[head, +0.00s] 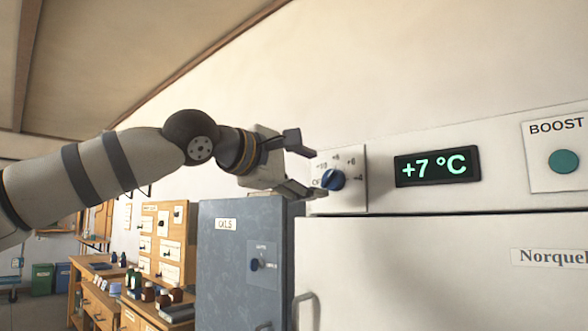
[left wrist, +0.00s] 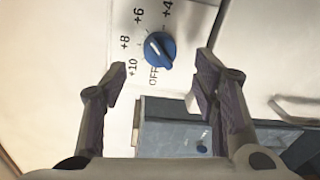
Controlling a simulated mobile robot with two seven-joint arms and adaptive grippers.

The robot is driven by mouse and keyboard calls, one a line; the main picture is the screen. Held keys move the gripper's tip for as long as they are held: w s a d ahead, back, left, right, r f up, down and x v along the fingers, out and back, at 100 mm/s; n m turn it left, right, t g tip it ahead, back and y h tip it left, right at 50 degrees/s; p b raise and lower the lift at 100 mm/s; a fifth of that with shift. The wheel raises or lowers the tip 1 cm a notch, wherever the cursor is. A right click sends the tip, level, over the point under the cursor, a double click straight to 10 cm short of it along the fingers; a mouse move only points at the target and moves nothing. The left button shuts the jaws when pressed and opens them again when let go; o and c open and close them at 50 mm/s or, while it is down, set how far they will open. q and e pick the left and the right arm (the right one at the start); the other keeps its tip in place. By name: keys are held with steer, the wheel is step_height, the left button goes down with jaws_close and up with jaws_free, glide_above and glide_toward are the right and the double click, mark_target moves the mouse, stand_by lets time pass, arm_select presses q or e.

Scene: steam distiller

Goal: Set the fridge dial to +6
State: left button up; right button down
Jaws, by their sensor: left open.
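The fridge dial (head: 333,180) is a blue knob on a white plate (head: 352,196) at the fridge's upper left. In the left wrist view the blue dial (left wrist: 160,49) shows a white mark pointing up-left, between the +8 and +6 labels. The plate also has +10, +4 and OFF labels. The display (head: 437,166) reads +7 °C in green. My left gripper (head: 302,164) is open and empty just left of the dial. In the left wrist view the dial is ahead of the gap between the fingertips (left wrist: 162,70), apart from both. My right gripper is out of view.
A white panel with a green BOOST button (head: 563,161) is at the far right. The white fridge door (head: 430,265) is below the dial. A blue-grey cabinet (head: 228,270) stands to the left, with wooden benches and bottles beyond it.

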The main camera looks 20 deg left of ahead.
arm_select(q)
steer(key=v, duration=0.7)
